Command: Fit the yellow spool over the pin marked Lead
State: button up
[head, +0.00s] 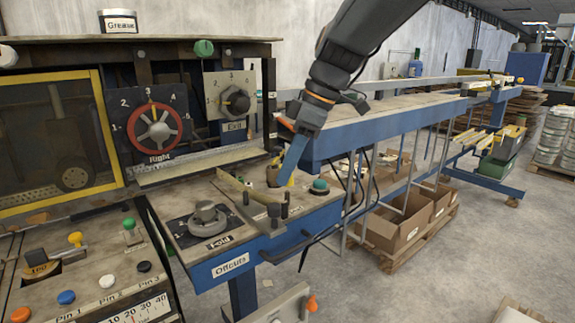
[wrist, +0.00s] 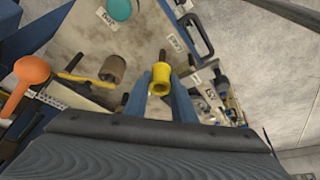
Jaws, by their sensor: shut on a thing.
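The yellow spool (wrist: 162,76) is between the two blue fingers of my gripper (wrist: 161,88) in the wrist view, its open bore facing the camera. In the head view my gripper (head: 284,180) points down over the blue-edged bench and the spool cannot be made out. A dark upright post (head: 274,213) stands on the bench in front of the gripper.
A teal knob (head: 320,186) and a brown cylinder (wrist: 112,68) stand close to the gripper. The Fold knob (head: 207,216) is to the left, with the Offcuts label (head: 231,264) below. An orange knob (wrist: 33,70) is at the wrist view's left.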

jog(key=shift+f+b, duration=1.3)
jog(key=shift+f, duration=0.75)
jog(key=o, duration=1.1)
jog(key=b+v, duration=0.1)
jog(key=v, duration=0.6)
jog(key=shift+r, duration=0.4)
jog(key=shift+d, duration=0.1)
